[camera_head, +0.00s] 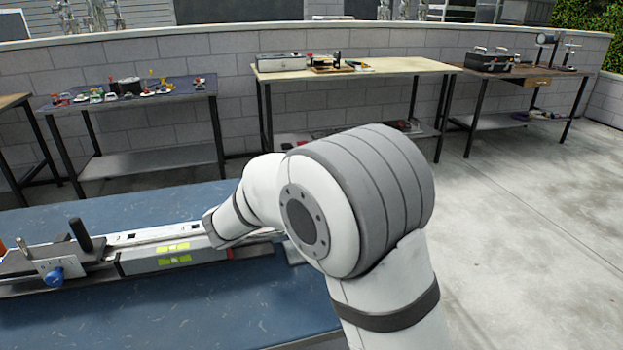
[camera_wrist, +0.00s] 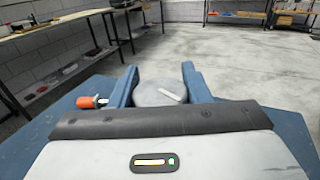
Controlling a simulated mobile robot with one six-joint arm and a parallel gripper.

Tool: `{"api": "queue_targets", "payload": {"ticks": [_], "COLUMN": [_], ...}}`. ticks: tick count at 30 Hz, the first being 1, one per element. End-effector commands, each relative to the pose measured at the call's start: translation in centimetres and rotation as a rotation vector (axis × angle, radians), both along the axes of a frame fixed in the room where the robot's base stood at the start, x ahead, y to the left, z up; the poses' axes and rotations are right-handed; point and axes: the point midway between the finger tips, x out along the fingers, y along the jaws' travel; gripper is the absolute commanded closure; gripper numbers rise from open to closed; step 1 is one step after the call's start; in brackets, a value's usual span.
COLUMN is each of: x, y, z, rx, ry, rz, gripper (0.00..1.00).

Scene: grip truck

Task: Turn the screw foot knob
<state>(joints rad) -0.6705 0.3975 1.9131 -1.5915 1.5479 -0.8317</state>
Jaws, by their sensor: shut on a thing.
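In the wrist view my gripper (camera_wrist: 159,72) has its two blue fingers on either side of a grey round knob (camera_wrist: 152,96), which looks like the screw foot knob. It is shut on this knob. The knob's top is flat and carries a pale bar-shaped mark slanting to the right. The lower part of the knob is hidden behind my gripper's body. In the head view my arm covers the gripper and the knob.
A long metal rail assembly (camera_head: 130,240) lies on the blue table (camera_head: 200,310), with a blue knob (camera_head: 54,277) and a black post (camera_head: 80,235). An orange-red part (camera_wrist: 92,101) is left of my fingers. Workbenches (camera_head: 370,66) stand along the wall; floor at right is clear.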

Motion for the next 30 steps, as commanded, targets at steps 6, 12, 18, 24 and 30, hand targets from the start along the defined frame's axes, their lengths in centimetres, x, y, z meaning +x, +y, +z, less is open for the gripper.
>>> {"api": "queue_targets", "payload": {"ticks": [6, 12, 18, 24, 30], "x": [-0.03, -0.04, -0.03, -0.02, -0.02], "y": [-0.04, -0.08, -0.09, -0.1, -0.1], "z": [0.05, 0.0, 0.01, 0.0, 0.01], "rx": [0.0, 0.001, 0.001, 0.001, 0.001], "ry": [0.0, -0.001, -0.001, -0.001, -0.001], "rz": [-0.036, -0.041, -0.04, -0.04, -0.04], "gripper": [0.8, 0.8, 0.55, 0.39, 0.35]}}
